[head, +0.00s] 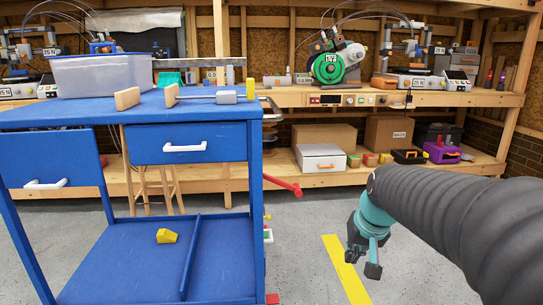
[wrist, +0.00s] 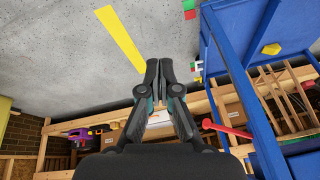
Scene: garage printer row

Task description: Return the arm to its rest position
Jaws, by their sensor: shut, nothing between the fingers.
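My arm comes in from the right edge of the head view in a dark ribbed sleeve. My gripper (head: 362,258) hangs at its end with a teal wrist, above the grey floor, to the right of the blue cart and apart from it. In the wrist view my gripper (wrist: 159,72) shows two black fingers close together with nothing between them. The fingers point towards the floor and touch nothing.
A blue cart (head: 190,111) stands at left, carrying a clear bin (head: 105,76) and a mallet (head: 228,97). A yellow block (head: 166,236) lies on its lower shelf. A red handle (head: 283,185) sticks out right. A wooden workbench (head: 430,98) runs behind. Floor around the yellow stripe (head: 345,270) is clear.

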